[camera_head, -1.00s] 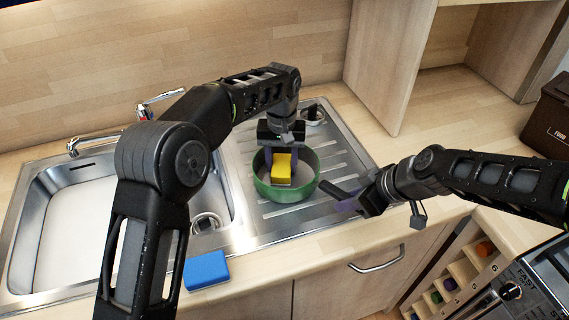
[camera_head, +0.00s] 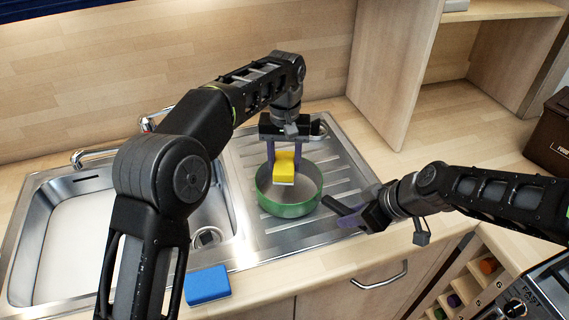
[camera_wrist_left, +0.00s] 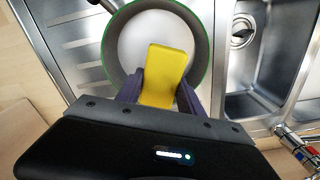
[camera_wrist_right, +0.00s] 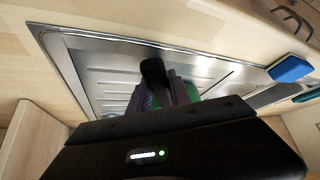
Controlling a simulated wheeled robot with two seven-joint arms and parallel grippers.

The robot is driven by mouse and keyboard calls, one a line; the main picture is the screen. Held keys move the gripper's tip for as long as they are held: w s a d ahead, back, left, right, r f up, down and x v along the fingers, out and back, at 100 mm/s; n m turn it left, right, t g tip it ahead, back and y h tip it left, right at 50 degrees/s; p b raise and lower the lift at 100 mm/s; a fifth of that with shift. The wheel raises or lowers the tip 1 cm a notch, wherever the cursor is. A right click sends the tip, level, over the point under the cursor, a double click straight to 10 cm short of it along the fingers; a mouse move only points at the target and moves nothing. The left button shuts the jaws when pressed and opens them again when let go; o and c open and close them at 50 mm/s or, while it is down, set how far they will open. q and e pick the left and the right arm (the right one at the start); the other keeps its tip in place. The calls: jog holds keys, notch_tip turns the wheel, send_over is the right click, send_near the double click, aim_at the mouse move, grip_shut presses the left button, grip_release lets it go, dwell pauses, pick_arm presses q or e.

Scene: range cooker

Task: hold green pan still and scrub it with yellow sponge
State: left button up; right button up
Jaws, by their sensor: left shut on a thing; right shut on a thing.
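The green pan (camera_head: 290,210) stands on the ribbed drainboard right of the sink. Its dark handle (camera_head: 338,206) points to the lower right. My right gripper (camera_head: 352,216) is shut on that handle; the right wrist view shows the handle (camera_wrist_right: 155,75) between its fingers. My left gripper (camera_head: 284,160) is shut on the yellow sponge (camera_head: 284,168) and points down from above. The sponge is at the pan's far side, seemingly raised above its floor. The left wrist view shows the sponge (camera_wrist_left: 165,75) between the fingers over the pan's pale inside (camera_wrist_left: 135,45).
A blue sponge (camera_head: 207,285) lies on the counter's front edge. The steel sink basin (camera_head: 75,235) with its tap (camera_head: 78,158) is left of the pan. A wooden shelf panel (camera_head: 392,70) rises behind right. A dark box (camera_head: 553,135) stands at the far right.

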jog(key=o, duration=1.1)
jog(key=shift+c, duration=0.2)
jog(key=v, duration=1.2)
